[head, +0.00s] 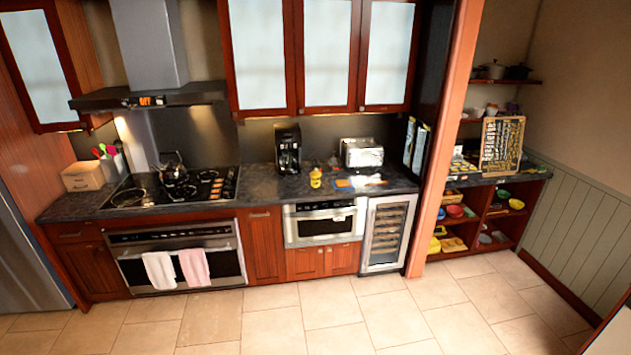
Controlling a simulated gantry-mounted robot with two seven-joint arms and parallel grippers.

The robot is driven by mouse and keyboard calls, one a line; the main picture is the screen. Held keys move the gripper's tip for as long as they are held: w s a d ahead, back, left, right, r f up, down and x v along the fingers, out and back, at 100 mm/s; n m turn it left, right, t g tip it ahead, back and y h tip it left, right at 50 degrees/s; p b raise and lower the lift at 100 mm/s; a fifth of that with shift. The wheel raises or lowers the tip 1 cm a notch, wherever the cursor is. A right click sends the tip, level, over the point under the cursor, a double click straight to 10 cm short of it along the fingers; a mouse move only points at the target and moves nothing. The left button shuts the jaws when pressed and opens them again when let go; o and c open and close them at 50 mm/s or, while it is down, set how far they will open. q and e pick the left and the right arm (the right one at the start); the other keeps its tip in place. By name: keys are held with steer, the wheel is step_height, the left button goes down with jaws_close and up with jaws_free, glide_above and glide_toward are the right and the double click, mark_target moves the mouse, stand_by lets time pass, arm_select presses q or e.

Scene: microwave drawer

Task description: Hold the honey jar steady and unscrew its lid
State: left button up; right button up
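A small yellow jar (315,178), which looks like the honey jar, stands upright on the dark countertop (262,190). It is between the coffee maker and the toaster, near the counter's front edge. It is too small in the head view to make out its lid clearly. Neither my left gripper nor my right gripper is in view.
A black coffee maker (288,150) stands left of the jar, and a silver toaster (362,153) stands to its right. Small items, including a blue one (343,184), lie beside it. A microwave drawer (322,223) is below. The tiled floor (270,325) in front is clear.

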arm_select(q)
steer(key=shift+o, duration=0.3)
steer(key=o, duration=1)
